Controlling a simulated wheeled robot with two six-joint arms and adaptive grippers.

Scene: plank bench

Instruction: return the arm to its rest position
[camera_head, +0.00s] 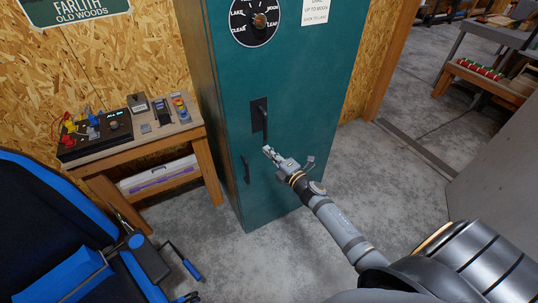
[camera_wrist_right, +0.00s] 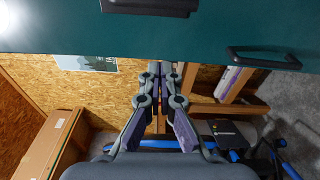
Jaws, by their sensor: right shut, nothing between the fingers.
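My right arm reaches in from the lower right in the head view. Its gripper (camera_head: 268,151) is in front of the teal cabinet (camera_head: 225,95), just below a black lever plate (camera_head: 259,116). In the right wrist view the gripper's fingers (camera_wrist_right: 161,70) come together at the tips, with nothing between them. The cabinet (camera_wrist_right: 200,36) fills the top of that view, with a black handle (camera_wrist_right: 264,58) at its right. I cannot tell whether the fingertips touch the cabinet. My left gripper is not in view.
The cabinet carries a round dial (camera_head: 260,20) and a lower handle (camera_head: 246,170). A wooden bench (camera_head: 165,140) with devices stands to its left. A blue and black chair (camera_head: 60,235) fills the lower left. Concrete floor (camera_head: 350,165) is clear to the cabinet's right.

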